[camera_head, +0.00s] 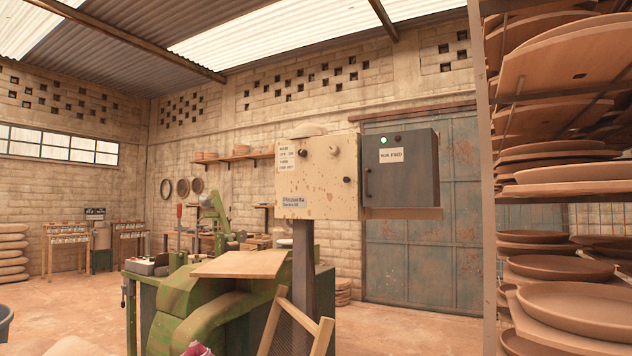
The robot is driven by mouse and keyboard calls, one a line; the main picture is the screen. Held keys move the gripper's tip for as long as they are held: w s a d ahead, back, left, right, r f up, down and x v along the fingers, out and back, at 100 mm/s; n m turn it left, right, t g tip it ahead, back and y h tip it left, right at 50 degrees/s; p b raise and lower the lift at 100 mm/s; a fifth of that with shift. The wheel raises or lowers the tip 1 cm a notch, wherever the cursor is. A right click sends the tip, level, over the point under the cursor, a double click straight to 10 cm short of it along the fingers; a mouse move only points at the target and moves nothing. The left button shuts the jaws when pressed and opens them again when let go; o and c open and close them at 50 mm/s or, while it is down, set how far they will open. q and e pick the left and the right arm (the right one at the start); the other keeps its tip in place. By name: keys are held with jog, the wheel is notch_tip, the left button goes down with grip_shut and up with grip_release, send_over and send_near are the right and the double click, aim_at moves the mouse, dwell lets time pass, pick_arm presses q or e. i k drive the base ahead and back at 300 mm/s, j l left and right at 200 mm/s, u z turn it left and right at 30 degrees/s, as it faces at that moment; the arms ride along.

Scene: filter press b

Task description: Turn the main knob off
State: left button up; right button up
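A cream, rust-spotted control panel (318,200) stands on a dark post (303,260) near the middle of the view. It carries a few small dark knobs, one at upper left (303,153) and one at lower right (347,180). A grey cabinet (402,185) joins its right side, with a lit green lamp (384,140), a small white label (391,155) and a dark upright handle (367,183). I cannot tell which knob is the main one or how it is turned. Neither of my grippers is in view.
A green machine (215,310) with a tan board (240,264) stands in front of the post. A leaning wooden frame (290,325) is at its foot. A tall rack of brown clay discs (575,300) fills the right side. Open floor (400,330) lies between.

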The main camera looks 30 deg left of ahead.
aim_at(302, 152)
jog(key=i+j+z, duration=0.1)
jog(key=i+j, duration=0.15)
jog(key=i+j+z, duration=0.1)
jog(key=i+j, duration=0.15)
jog(key=j, duration=0.25)
jog(key=i+j+z, duration=0.1)
jog(key=j, duration=0.3)
jog(key=i, duration=0.1)
